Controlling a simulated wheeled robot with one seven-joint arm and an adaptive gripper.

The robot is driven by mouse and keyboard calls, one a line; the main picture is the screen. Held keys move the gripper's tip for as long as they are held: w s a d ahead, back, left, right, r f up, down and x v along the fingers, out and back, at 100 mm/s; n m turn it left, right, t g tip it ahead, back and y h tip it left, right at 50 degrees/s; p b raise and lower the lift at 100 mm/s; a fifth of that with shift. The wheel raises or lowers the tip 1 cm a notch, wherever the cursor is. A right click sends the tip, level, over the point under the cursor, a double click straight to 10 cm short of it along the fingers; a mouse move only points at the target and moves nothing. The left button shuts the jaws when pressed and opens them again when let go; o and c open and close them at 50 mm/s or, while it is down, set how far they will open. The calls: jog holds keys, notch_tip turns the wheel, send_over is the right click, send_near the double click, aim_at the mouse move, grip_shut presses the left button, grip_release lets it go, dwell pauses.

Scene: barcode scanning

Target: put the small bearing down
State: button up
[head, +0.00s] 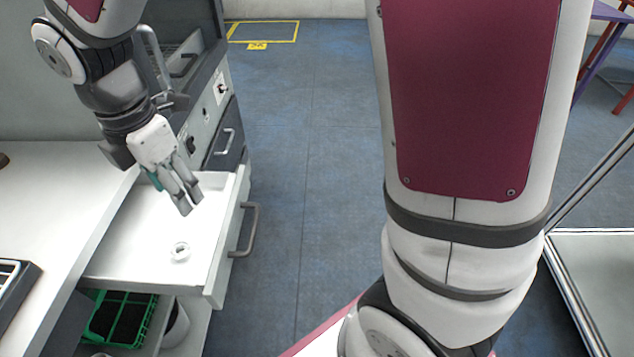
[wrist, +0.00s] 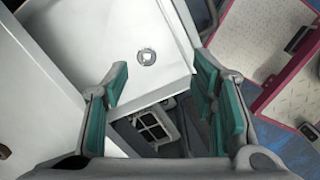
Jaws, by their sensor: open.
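The small bearing (head: 181,252), a small pale metal ring, lies flat on the white floor of an open drawer (head: 135,235), toward the drawer's front right part. It also shows in the wrist view (wrist: 147,57), alone on the white surface. My gripper (head: 188,205) is above the drawer, behind and above the bearing in the head view, with clear space between them. Its teal-padded fingers (wrist: 163,95) stand wide apart in the wrist view, with nothing between them. The bearing is apart from both fingers.
A white worktop (head: 45,195) lies left of the drawer. The drawer's handle (head: 245,230) sticks out to the right. A green crate (head: 122,318) stands below the drawer. Blue floor (head: 310,170) is clear to the right. A grey cabinet (head: 215,110) stands behind.

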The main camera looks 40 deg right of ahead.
jog(key=s+d+r+m+t, duration=0.1)
jog(key=s+d+r+m, duration=0.3)
jog(key=s+d+m, duration=0.4)
jog(key=s+d+r+m+t, duration=0.1)
jog(key=s+d+r+m, duration=0.3)
jog(key=s+m, duration=0.9)
jog(key=d+m, duration=0.1)
jog(key=d, duration=0.2)
jog(key=shift+d+r+m, duration=0.25)
jog(key=shift+d+m, duration=0.1)
jog(key=shift+m, duration=0.05)
jog(key=shift+s, duration=0.1)
notch_tip(320, 180, up, 9)
jog(key=t+p, duration=0.1)
jog(key=p, duration=0.6)
jog(key=shift+t, duration=0.4)
